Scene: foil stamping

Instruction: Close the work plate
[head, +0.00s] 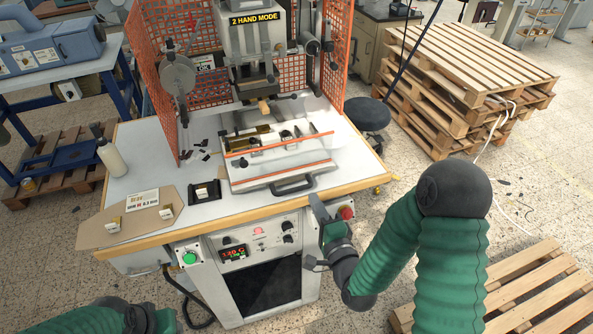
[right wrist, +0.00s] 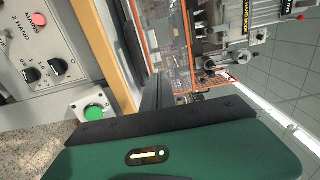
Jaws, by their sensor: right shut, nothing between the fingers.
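The work plate (head: 250,182) is a pale slab with orange edges on the white machine table, drawn out in front of the press head (head: 252,78). Its black handle (head: 293,186) sticks out at the front edge. My right gripper (head: 314,200) is shut and empty, just in front of the table edge, to the right of and below the handle and apart from it. Its dark fingers (right wrist: 151,92) also show in the right wrist view; the plate is not clear there. Part of my left gripper (head: 165,319) shows at the bottom left edge, its fingers not visible.
Orange mesh guards (head: 338,45) flank the press. A red button (head: 346,213) sits beside my right gripper; a green button (right wrist: 94,112) shows in the wrist view.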

